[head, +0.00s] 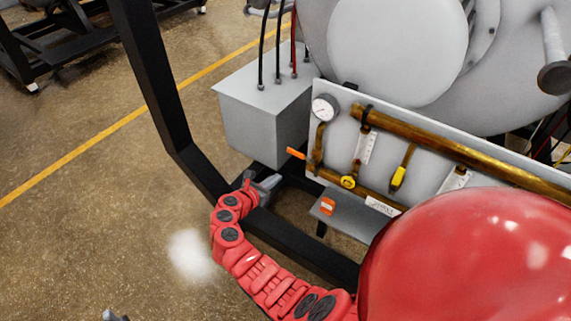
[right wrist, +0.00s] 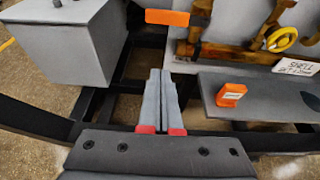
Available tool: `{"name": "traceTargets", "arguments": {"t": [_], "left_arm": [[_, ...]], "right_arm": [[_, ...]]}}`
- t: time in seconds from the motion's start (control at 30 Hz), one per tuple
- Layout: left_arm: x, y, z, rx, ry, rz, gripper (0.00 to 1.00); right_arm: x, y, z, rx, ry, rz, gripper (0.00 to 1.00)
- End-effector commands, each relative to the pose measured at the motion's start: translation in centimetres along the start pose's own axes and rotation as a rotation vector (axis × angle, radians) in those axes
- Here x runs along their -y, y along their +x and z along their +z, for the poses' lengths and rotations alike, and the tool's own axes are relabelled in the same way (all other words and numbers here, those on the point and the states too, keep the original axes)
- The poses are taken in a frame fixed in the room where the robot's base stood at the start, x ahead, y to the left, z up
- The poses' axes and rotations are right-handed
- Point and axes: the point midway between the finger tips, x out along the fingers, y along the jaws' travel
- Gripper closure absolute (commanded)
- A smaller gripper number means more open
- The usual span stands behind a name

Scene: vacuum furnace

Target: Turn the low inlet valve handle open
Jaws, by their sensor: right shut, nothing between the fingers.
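An orange valve handle (head: 296,153) sticks out to the left from the end of the lower brass pipe, beside the panel's left edge. In the right wrist view the orange handle (right wrist: 167,18) lies level, beyond the fingertips and apart from them. My right gripper (head: 270,184) is shut and empty, below and left of the handle; its closed fingers also show in the right wrist view (right wrist: 161,72). A small grey tip at the bottom edge of the head view looks like my left gripper (head: 114,315); most of it is cut off.
A grey box (head: 255,120) with cables stands left of the panel (head: 330,88). A grey shelf (head: 345,215) carries an orange block (head: 328,206). A yellow handle (head: 398,178) hangs on the panel. Black frame bars (head: 165,105) run near my right arm.

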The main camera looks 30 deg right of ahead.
Motion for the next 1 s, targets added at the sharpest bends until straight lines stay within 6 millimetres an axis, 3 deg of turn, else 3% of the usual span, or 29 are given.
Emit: {"name": "traceTargets", "arguments": {"t": [0.17,0.4,0.67,0.8,1.0], "left_arm": [[0.0,0.2,0.0,0.0,0.0,0.0,0.5],[0.0,0.1,0.0,0.0,0.0,0.0,0.5],[0.0,-0.4,0.1,0.0,0.0,0.0,0.5],[0.1,1.1,-0.2,0.0,0.0,0.0,0.5],[0.1,1.9,-0.3,0.0,0.0,0.0,0.5]], "right_arm": [[0.1,2.1,0.0,-0.001,-0.002,-0.003,1.0],[0.1,6.6,0.0,0.0,-0.001,-0.005,1.0],[0.0,9.9,-0.1,-0.001,0.001,-0.001,1.0],[0.1,9.2,2.0,-0.001,0.003,0.0,1.0],[-0.1,8.6,3.6,-0.001,0.004,0.002,1.0]]}}
